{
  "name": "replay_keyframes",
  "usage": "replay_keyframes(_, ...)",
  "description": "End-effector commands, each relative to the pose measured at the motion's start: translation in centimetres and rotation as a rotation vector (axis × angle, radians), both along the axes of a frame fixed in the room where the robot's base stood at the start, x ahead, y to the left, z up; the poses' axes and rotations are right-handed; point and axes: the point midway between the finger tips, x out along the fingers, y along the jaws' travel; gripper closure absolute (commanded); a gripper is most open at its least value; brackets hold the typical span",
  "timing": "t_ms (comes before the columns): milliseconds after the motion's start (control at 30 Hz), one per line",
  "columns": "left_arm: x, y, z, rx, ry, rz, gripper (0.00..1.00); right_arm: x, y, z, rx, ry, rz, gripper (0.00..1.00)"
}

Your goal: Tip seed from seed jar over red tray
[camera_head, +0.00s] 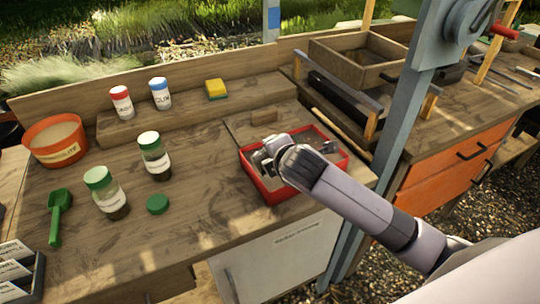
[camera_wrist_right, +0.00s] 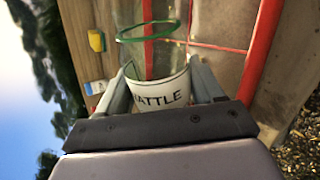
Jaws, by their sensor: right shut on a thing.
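My right gripper (camera_head: 268,158) is over the left part of the red tray (camera_head: 270,197). In the right wrist view, my right gripper (camera_wrist_right: 163,88) is shut on the clear seed jar (camera_wrist_right: 160,84), whose white label shows "ATTLE". The jar has a green ring at its open mouth. It appears tipped well over, with its mouth pointing away from the camera; the gripper mostly hides it in the head view. I cannot make out seed inside it or falling. A loose green lid (camera_head: 157,204) lies on the bench. My left gripper is not in view.
Two green-capped jars (camera_head: 154,156) (camera_head: 108,193), a green scoop (camera_head: 59,214) and an orange tub (camera_head: 57,141) stand left. Red-capped (camera_head: 121,102) and blue-capped (camera_head: 160,94) bottles and a sponge (camera_head: 216,89) sit on the shelf. A grey-blue post (camera_head: 385,150) rises right of the tray.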

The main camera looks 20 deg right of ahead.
Motion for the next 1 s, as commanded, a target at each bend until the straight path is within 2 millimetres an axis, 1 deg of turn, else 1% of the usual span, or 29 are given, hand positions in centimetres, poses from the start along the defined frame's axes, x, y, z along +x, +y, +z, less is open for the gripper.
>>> replay_keyframes(100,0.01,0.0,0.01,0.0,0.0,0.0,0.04,-0.01,-0.38,0.11,0.0,-0.003,0.001,0.73)
replay_keyframes(400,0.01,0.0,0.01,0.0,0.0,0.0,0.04,-0.01,-0.42,0.09,0.004,-0.002,0.0,0.73)
replay_keyframes(700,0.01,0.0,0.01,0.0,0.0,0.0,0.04,0.0,-0.43,0.09,0.197,0.012,0.0,0.73)
replay_keyframes(1000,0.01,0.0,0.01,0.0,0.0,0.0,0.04,0.0,-0.39,0.1,0.201,0.013,0.001,0.73)
